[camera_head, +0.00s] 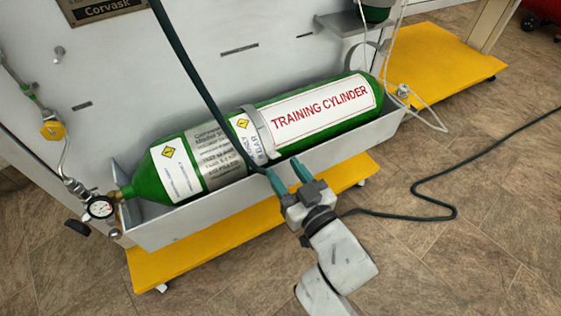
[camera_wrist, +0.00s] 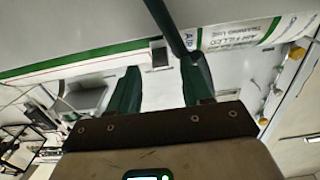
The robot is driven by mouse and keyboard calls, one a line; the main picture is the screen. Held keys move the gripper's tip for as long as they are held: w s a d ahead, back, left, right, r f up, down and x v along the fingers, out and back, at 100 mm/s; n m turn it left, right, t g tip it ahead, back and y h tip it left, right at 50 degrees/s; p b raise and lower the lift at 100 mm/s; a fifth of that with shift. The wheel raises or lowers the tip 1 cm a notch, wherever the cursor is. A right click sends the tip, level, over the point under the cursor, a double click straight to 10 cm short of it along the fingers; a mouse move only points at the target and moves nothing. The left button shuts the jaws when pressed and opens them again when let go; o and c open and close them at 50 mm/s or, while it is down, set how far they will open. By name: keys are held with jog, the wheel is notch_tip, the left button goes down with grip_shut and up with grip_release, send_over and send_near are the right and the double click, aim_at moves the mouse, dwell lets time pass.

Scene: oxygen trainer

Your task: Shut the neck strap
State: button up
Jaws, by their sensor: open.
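A green training cylinder (camera_head: 325,108) with white labels lies in a pale grey tray (camera_head: 215,207), its valve end to the left. A grey band (camera_head: 262,130) crosses over its middle. A curved grey strap (camera_head: 378,52) stands up by its right end; I cannot tell which band is the neck strap or whether either is fastened. My gripper (camera_head: 283,168) is open at the tray's front wall, below the middle band. In the wrist view my gripper (camera_wrist: 161,78) has its fingers apart, with a small dark block (camera_wrist: 159,54) beyond the gap.
A dark hose (camera_head: 200,80) slants across the cylinder and passes close to my left finger. A pressure gauge (camera_head: 100,207) sits at the left end. Yellow bases (camera_head: 225,235) stand under the panel. A dark cable (camera_head: 450,190) lies on the otherwise open floor at right.

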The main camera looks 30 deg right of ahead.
jog(key=s+p, duration=0.1)
jog(key=s, duration=0.6)
jog(key=shift+s, duration=0.3)
